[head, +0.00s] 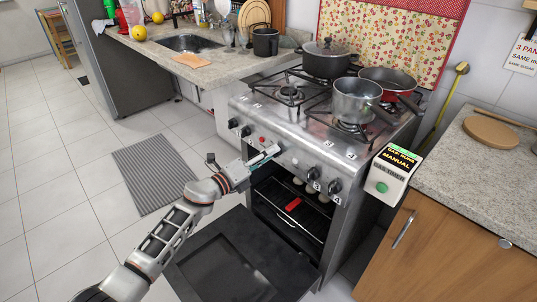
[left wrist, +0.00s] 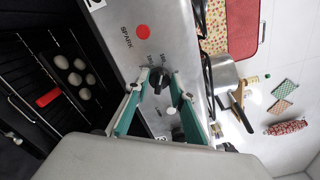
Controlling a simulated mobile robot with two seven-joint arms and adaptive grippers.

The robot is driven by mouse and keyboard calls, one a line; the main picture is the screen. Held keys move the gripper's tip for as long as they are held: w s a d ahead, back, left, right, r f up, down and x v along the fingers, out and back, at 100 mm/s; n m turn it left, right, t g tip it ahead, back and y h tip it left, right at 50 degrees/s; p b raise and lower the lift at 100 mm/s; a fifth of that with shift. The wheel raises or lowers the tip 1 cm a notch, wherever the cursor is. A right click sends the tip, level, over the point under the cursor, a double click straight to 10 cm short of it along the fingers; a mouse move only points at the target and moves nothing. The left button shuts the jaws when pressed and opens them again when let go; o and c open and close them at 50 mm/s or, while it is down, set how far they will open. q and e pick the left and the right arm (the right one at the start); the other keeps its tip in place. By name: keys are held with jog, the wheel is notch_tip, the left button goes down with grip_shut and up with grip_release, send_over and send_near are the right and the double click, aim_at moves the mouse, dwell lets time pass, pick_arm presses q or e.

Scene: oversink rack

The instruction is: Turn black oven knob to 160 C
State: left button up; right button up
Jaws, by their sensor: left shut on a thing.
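The black oven knob (left wrist: 158,81) sits on the steel front panel beside a red spark button (left wrist: 143,32). In the head view my left gripper (head: 274,153) reaches the middle of the stove's front panel and hides the knob. My right gripper is not in view.
The oven door (head: 222,268) hangs open below my left arm. Several pale round pieces (left wrist: 76,79) and a red item (left wrist: 47,98) are inside. Pots (head: 357,99) stand on the stove. A gas timer (head: 388,172) reads MANUAL at the right corner.

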pick_arm(q)
jog(key=o, duration=1.1)
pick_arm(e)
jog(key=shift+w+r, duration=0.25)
pick_arm(q)
jog(key=v, duration=1.2)
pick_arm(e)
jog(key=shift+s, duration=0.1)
pick_arm(q)
jog(key=shift+s, duration=0.1)
